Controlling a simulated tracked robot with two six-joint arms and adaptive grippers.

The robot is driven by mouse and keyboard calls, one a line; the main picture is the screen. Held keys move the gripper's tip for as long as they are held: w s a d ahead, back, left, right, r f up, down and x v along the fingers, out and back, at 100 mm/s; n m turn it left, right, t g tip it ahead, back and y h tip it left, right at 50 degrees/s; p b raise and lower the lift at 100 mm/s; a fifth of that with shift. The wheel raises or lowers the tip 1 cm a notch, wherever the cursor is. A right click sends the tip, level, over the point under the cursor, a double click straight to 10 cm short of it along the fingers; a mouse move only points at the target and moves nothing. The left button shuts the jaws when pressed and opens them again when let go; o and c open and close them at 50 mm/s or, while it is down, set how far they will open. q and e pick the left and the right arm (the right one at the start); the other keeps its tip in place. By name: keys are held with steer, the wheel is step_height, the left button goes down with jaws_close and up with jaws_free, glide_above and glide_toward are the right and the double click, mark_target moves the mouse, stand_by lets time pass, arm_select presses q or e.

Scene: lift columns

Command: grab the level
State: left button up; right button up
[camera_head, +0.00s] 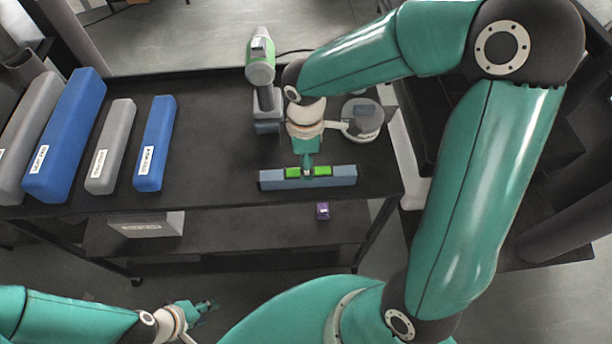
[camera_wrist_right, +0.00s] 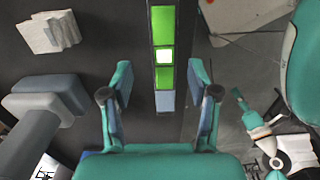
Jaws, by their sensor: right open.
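The level (camera_head: 345,175) is a blue-grey bar with bright green parts at its middle. It lies near the front right edge of the black cart top (camera_head: 215,200). In the right wrist view the level (camera_wrist_right: 163,45) runs upright along the picture's middle. My right gripper (camera_head: 307,170) is over the middle of the level. In its wrist view the right gripper (camera_wrist_right: 161,80) is open, with the level showing between its fingers and no visible contact. My left gripper (camera_head: 207,307) is low in front of the cart, away from the level, and looks open and empty.
Blue (camera_head: 65,135) and grey (camera_head: 110,145) long blocks lie at the left of the cart top. A green and grey power tool (camera_head: 260,68) and a round pale device (camera_head: 362,118) stand behind the level. A grey box (camera_head: 146,224) and a small purple thing (camera_head: 323,210) are on the lower shelf.

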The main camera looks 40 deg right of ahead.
mark_target(325, 176)
steer(key=f, duration=0.3)
steer(key=shift+s+d+f, duration=0.2)
steer(key=shift+s+f, duration=0.15)
steer(key=shift+w+f, duration=0.1)
steer(key=shift+f, duration=0.45)
jaws_close()
